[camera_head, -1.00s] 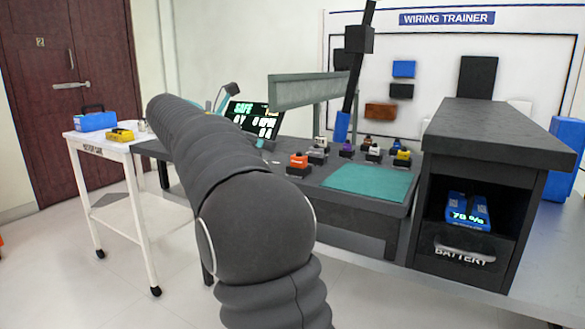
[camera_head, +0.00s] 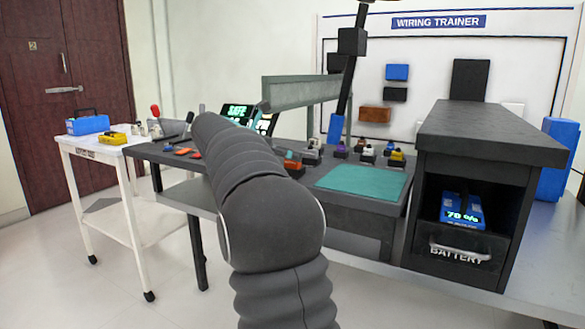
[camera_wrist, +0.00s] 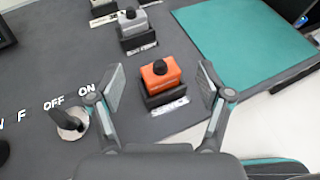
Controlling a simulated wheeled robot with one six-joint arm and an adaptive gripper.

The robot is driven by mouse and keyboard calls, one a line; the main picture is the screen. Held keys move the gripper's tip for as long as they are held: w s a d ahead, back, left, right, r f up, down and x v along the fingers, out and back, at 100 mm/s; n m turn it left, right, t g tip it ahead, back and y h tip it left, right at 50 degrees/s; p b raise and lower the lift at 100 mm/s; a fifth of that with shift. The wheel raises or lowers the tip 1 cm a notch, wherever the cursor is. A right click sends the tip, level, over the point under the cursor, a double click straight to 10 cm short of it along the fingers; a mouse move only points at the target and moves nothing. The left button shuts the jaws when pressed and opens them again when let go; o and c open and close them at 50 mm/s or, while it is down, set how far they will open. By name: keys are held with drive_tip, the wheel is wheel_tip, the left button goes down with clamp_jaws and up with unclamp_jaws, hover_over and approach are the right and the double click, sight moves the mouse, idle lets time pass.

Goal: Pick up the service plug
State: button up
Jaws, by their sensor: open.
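The orange plug with a black knob (camera_wrist: 160,74) sits upright in a black holder on the dark bench, with a white label in front of it that seems to read SERVICE. It also shows in the head view (camera_head: 292,158), just right of my arm. My gripper (camera_wrist: 161,86) is open and empty in the wrist view. One finger stands on each side of the plug, with a gap on both sides. How high the fingertips are above the plug is hard to tell. In the head view my arm hides the gripper.
A grey plug (camera_wrist: 132,20) stands in its holder behind the orange one. A teal mat (camera_wrist: 245,40) lies to the right. A round-knobbed switch (camera_wrist: 70,122) marked OFF and ON is at left, near the left finger. A battery cabinet (camera_head: 470,190) stands at the right.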

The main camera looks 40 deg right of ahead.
drive_tip(key=x, duration=0.3)
drive_tip(key=shift+a, duration=0.1)
drive_tip(key=c, duration=1.3)
drive_tip(key=shift+o, duration=0.2)
drive_tip(key=shift+r, duration=0.15)
